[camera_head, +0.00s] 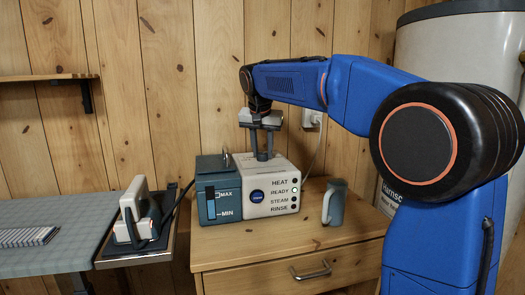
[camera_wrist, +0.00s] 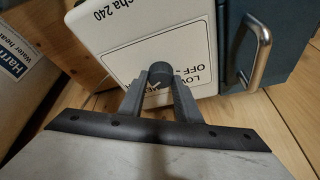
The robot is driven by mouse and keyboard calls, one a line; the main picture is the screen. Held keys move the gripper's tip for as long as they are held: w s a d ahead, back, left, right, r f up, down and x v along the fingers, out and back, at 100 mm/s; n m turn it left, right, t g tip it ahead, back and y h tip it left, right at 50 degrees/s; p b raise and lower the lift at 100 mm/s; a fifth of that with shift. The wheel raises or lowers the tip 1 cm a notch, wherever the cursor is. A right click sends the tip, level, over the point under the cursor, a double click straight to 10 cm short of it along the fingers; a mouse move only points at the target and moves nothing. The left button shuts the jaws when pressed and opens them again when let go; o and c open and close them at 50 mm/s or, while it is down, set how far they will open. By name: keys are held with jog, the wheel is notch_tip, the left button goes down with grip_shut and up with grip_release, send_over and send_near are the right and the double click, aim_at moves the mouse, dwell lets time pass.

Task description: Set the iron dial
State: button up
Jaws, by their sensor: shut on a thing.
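The steam station (camera_head: 272,190) is a white box with a blue-grey water tank (camera_head: 218,198) on its left, standing on the wooden cabinet. Its front lists HEAT, READY, STEAM and RINSE; the READY light is lit. My gripper (camera_head: 264,150) points down at the station's top. In the wrist view, my gripper (camera_wrist: 160,88) is shut on the dark grey dial (camera_wrist: 160,70), one finger on each side. A white pointer mark shows on the dial. Printing beside it reads "LOW" and "OFF", partly hidden by the fingers. The iron (camera_head: 136,218) rests on its stand at left.
A blue-grey mug (camera_head: 335,203) stands right of the station. A metal handle (camera_wrist: 259,52) rises beside the dial. The ironing board (camera_head: 75,225) carries a folded striped cloth (camera_head: 28,237). A white water heater (camera_head: 445,60) stands at right. Cords run behind the station.

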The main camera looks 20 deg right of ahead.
jog(key=n+y, duration=0.1)
jog(key=n, duration=0.3)
jog(key=n+y, duration=0.1)
jog(key=n, duration=0.1)
jog(key=shift+d+n+y, duration=0.25)
jog(key=shift+n+y, duration=0.05)
jog(key=shift+n, duration=0.1)
jog(key=n+y, duration=0.1)
jog(key=n, duration=0.2)
jog(key=shift+w+n, duration=0.15)
jog(key=shift+n, duration=0.25)
jog(key=n+g+y, duration=0.1)
jog(key=n, duration=0.2)
jog(key=shift+d+n+y, duration=0.1)
jog(key=shift+n+y, duration=0.2)
jog(key=n+g, duration=0.1)
jog(key=n, duration=0.2)
jog(key=n+g+y, duration=0.1)
jog(key=n, duration=0.2)
jog(key=shift+w, duration=0.2)
jog(key=n+g, duration=0.1)
jog(key=n, duration=0.1)
jog(key=n+g, duration=0.1)
jog(key=n, duration=0.2)
jog(key=shift+w+n+g, duration=0.1)
jog(key=shift+n+g, duration=0.2)
jog(key=o, duration=1.1)
jog(key=shift+c, duration=0.2)
